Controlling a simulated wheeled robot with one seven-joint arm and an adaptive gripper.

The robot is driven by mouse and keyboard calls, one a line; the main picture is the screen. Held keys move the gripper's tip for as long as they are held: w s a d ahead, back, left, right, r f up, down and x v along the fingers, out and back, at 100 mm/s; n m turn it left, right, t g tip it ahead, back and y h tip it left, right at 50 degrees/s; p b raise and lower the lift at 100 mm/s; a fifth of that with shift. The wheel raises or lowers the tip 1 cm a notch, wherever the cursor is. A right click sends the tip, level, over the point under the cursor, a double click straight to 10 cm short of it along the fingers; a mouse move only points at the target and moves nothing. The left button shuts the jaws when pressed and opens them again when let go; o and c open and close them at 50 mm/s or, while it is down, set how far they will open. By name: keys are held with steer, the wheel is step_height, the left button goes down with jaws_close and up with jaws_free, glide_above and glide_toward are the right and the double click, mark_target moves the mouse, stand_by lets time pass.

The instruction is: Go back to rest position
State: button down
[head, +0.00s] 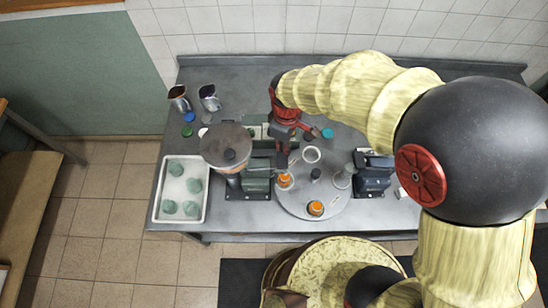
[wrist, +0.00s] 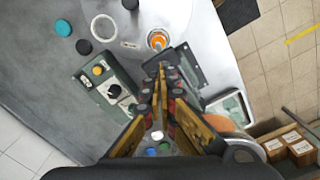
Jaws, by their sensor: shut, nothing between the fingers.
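My gripper (head: 282,163) is over the worktable between the machine with the hopper and the round plate. In the wrist view its fingers meet at the tips (wrist: 160,68), with nothing held between them. The tips are close in the picture to an orange-topped jar (wrist: 157,40), which also shows on the round plate in the head view (head: 285,181). I cannot tell the height of the tips above the plate. My arm comes in from the right and hides part of the table's back right.
The round plate (head: 335,205) carries several jars, one orange-topped (head: 316,208). The hopper machine (head: 228,150) stands left, a dark device (head: 373,173) right. A white tray (head: 156,215) of green lumps lies far left. Two metal scoops or cups (head: 209,98) stand back left.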

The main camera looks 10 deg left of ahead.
steer(key=shift+r, duration=0.5)
steer(key=shift+s+m, duration=0.1)
steer(key=shift+m, duration=0.3)
steer(key=s+d+m+t+b, duration=0.2)
steer(key=s+d+m+b, duration=0.3)
steer(key=d+b, duration=0.6)
steer(key=s+d+r+m+t+b, duration=0.1)
steer(key=s+d+m+t+b, duration=0.2)
steer(key=s+d+m+b, duration=0.2)
steer(key=shift+s+d+r+m+t+b, duration=0.25)
steer(key=shift+d+m+b, duration=1.55)
steer(key=shift+d+b, duration=2.25)
steer(key=shift+d+f+p, duration=0.1)
steer(key=shift+d+p, duration=0.05)
steer(key=shift+p, duration=0.2)
